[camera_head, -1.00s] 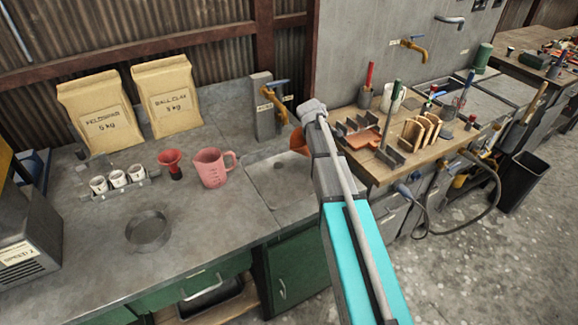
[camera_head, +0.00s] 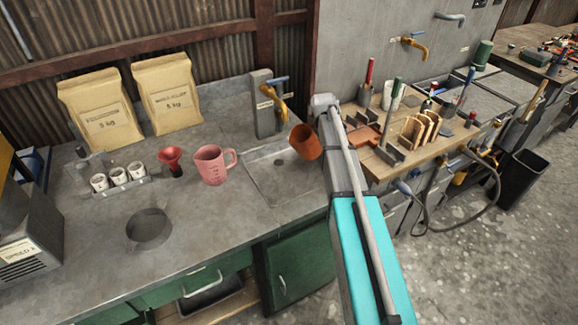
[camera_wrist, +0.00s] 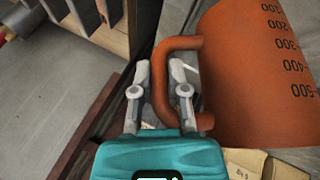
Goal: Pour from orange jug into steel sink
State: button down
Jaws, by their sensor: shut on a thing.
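The orange jug (camera_head: 305,142) is held in the air over the steel sink (camera_head: 283,181) and is tilted. In the wrist view the jug (camera_wrist: 255,75) shows its measuring marks, and its handle (camera_wrist: 162,90) lies between my fingers. My gripper (camera_wrist: 160,88) is shut on that handle. In the head view my arm hides the gripper and the sink's right side. The sink's drain shows on its floor. No stream of liquid is visible, and the jug's contents cannot be made out.
A pink jug (camera_head: 212,165) and a red funnel (camera_head: 172,162) stand left of the sink. A tap (camera_head: 272,98) stands behind it. A wooden bench with tools (camera_head: 420,135) is on the right. Two paper bags (camera_head: 170,95) stand at the back left.

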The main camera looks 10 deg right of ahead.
jog(key=shift+w+d+f+g+y, duration=0.15)
jog(key=shift+f+g+y, duration=0.15)
jog(key=shift+f+y, duration=0.35)
jog(key=shift+a+f+m+g+y+b, duration=0.15)
jog(key=shift+f+g+y+b, duration=0.1)
jog(key=shift+f+y+b, duration=0.35)
jog(key=shift+a+f+m+g+y+b, duration=0.15)
jog(key=shift+f+g+y+b, duration=0.1)
jog(key=shift+f+y+b, duration=0.3)
jog(key=shift+s+a+f+y+b, duration=0.2)
jog(key=shift+f+y+b, duration=0.2)
jog(key=shift+f+b, duration=0.15)
jog(key=shift+r, duration=0.15)
jog(key=shift+r+p, duration=1.45)
jog(key=shift+p, duration=0.15)
